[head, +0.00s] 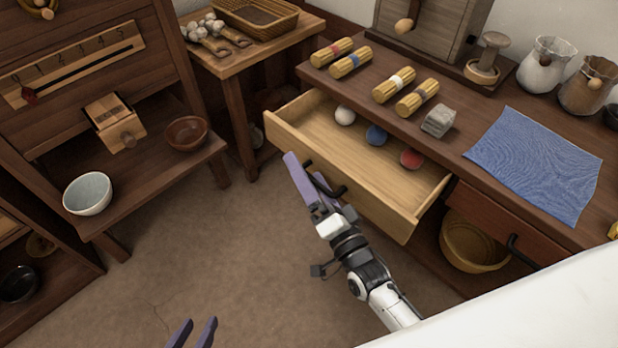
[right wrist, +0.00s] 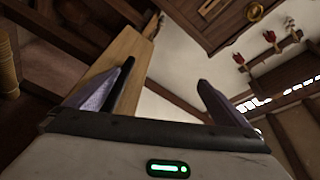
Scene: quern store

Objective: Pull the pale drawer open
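The pale drawer (head: 406,222) is pulled well out from under the dark counter. Inside lie a white ball (head: 345,116), a blue ball (head: 377,135) and a red ball (head: 411,158). Its dark bar handle (head: 340,190) is on the front panel. My right gripper (head: 309,186) is at the handle, its purple fingers apart on either side of it. In the right wrist view, the fingers (right wrist: 165,95) are spread, with a dark bar close by the left one and the pale wood beyond. My left gripper (head: 194,333) is open and empty over the floor at the bottom.
A darker closed drawer (head: 500,225) is right of the pale one, with a basket (head: 474,242) below. Bundles, a grey block (head: 438,121) and a blue cloth (head: 535,165) lie on the counter. A shelf with bowls (head: 88,193) stands left. The floor between is clear.

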